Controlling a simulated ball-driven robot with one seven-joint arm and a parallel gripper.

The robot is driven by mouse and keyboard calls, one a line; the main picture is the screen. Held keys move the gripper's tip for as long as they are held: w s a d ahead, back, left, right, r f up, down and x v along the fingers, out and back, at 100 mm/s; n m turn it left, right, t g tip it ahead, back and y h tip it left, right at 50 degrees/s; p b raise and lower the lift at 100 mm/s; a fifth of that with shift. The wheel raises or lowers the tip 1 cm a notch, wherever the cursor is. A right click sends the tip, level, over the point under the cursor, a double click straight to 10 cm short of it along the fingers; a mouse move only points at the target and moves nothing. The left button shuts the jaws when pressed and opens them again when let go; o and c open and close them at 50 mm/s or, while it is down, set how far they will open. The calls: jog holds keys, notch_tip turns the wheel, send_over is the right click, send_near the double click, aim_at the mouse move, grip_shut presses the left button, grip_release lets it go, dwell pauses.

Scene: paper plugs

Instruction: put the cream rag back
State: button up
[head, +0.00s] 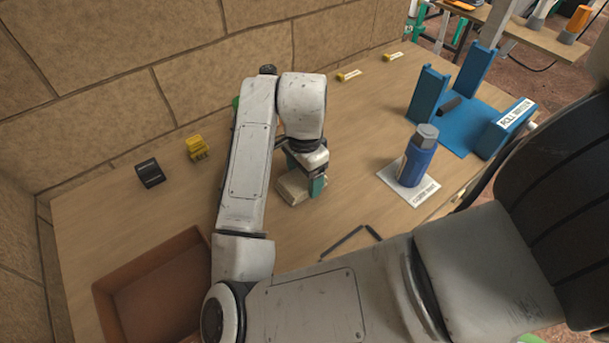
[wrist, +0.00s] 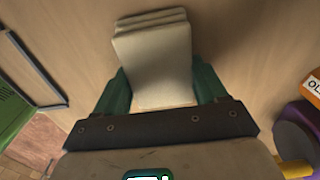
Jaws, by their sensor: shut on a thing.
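The cream rag (head: 290,190) is a folded, layered pad, seen at the middle of the table in the head view, partly hidden by my gripper. My gripper (head: 306,178) points down at it, with one teal finger showing in front of the rag. In the wrist view the rag (wrist: 155,58) lies between the two green fingers of my gripper (wrist: 163,92), its folded layers extending beyond the fingertips. The gripper is shut on the rag. I cannot tell whether the rag touches the wooden table (head: 240,300) or is just above it.
A brown tray (head: 205,240) is at the front left. A black block (head: 149,173) and a yellow object (head: 197,148) sit near the wall. A blue bottle (head: 417,160) stands on a white card (head: 393,182); a blue holder (head: 428,95) is behind it. Dark bars (head: 342,243) lie in front.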

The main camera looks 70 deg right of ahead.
aim_at(304, 177)
jog(key=shift+f, duration=0.15)
jog(key=o, duration=1)
notch_tip(304, 177, up, 12)
jog(key=p, duration=0.3)
jog(key=shift+r, duration=0.2)
